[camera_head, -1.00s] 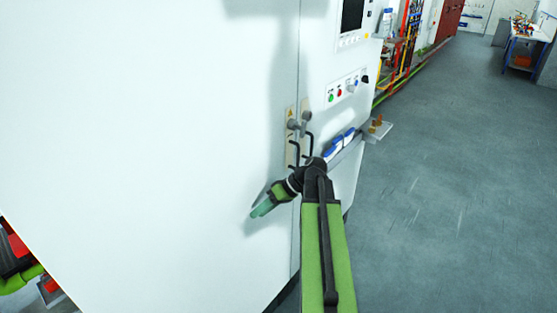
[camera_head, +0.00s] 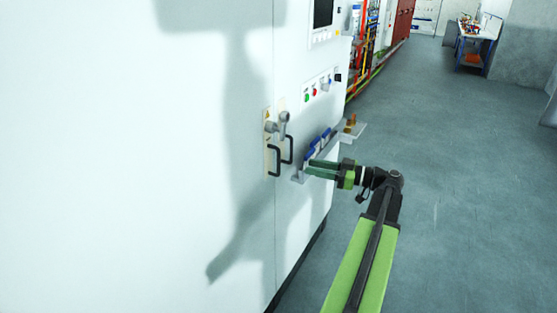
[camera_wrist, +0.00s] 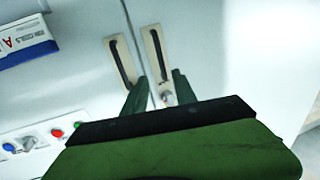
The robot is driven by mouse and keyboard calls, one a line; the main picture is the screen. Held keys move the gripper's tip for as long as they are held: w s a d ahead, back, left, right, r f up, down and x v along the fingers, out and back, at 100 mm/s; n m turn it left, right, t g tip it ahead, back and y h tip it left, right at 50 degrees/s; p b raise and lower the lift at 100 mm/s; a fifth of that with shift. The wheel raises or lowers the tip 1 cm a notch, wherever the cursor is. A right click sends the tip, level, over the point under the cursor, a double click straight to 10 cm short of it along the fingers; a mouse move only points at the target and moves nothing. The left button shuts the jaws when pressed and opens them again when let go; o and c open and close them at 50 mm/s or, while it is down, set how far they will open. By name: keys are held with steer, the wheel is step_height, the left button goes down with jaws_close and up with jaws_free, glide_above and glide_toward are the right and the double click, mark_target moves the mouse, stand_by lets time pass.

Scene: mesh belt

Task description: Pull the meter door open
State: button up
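The white cabinet has two doors meeting at a vertical seam. The right door (camera_head: 312,75), with a dark screen and buttons, looks like the meter door; the left door (camera_head: 130,160) is plain. Both look shut. Two black bar handles stand beside the seam, the right handle (camera_head: 287,150) and the left handle (camera_head: 274,160), under grey latch knobs (camera_head: 278,122). The wrist view shows the right door's handle (camera_wrist: 122,62) and the left door's handle (camera_wrist: 158,52), beyond my fingertips. My gripper (camera_head: 310,168) is open and empty, to the right of the handles, pointing at the cabinet.
The floor (camera_head: 440,150) to the right is clear. Red cabinets and a blue workbench (camera_head: 475,45) stand far back.

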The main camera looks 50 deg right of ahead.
mark_target(278, 172)
steer(key=x, duration=1.3)
steer(key=shift+s, duration=0.1)
steer(key=c, duration=0.7)
jaws_close()
